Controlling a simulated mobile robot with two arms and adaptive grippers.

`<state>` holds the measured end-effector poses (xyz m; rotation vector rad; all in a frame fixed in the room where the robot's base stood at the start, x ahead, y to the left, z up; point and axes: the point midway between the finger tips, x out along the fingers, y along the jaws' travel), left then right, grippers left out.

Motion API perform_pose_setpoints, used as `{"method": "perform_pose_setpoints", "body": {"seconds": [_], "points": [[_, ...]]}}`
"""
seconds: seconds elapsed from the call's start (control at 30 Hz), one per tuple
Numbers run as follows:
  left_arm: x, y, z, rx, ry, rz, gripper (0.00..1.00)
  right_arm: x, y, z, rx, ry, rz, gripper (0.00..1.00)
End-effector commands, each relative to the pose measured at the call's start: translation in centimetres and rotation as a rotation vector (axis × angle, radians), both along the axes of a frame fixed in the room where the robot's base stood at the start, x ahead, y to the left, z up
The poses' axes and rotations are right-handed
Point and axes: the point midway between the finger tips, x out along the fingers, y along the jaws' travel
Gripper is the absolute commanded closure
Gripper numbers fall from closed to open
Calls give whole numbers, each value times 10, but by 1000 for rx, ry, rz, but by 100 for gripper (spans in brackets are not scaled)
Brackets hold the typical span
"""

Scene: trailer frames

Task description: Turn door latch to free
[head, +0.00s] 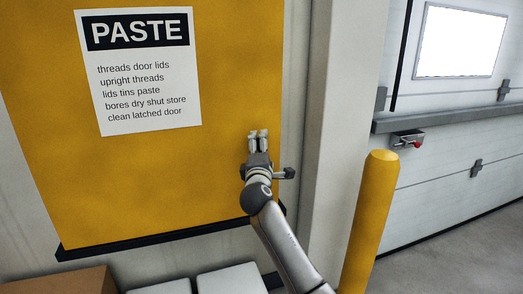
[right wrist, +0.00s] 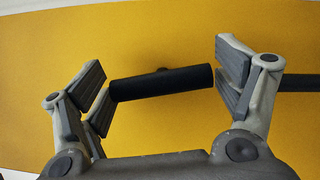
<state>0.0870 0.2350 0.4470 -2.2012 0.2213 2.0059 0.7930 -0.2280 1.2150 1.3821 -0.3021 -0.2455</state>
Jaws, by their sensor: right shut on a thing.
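The black latch handle (right wrist: 160,83) is a short round bar in front of the yellow door (right wrist: 190,130) in the right wrist view, tilted slightly. A small dark pivot shows behind its middle. My right gripper (right wrist: 172,80) has a finger at each end of the bar and is shut on it lengthwise. In the head view my right gripper (head: 258,134) is at the right side of the yellow door (head: 230,60). The handle cannot be made out there. My left gripper is not in view.
A white PASTE sign (head: 145,75) is on the door. White boxes (head: 230,281) and a brown box (head: 65,281) stand below. A yellow post (head: 372,220) stands at the right, near a white wall with a small red-knobbed device (head: 407,140).

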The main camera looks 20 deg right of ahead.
Motion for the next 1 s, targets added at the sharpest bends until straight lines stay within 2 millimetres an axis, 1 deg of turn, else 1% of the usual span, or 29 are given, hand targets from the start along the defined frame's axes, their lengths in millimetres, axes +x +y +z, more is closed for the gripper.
{"method": "perform_pose_setpoints", "body": {"seconds": [0.47, 0.5, 0.6, 0.87, 1.0], "points": [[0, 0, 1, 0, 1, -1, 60, 0, -1, 0, 17, 1, -3, 38], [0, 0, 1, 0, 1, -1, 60, 0, -1, 0, 17, 1, -3, 11], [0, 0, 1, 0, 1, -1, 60, 0, -1, 0, 15, 0, -3, 0], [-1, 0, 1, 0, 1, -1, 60, 0, -1, -1, 15, 2, -1, 0], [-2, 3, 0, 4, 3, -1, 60, -1, 0, -1, 15, 2, -1, 0]]}}
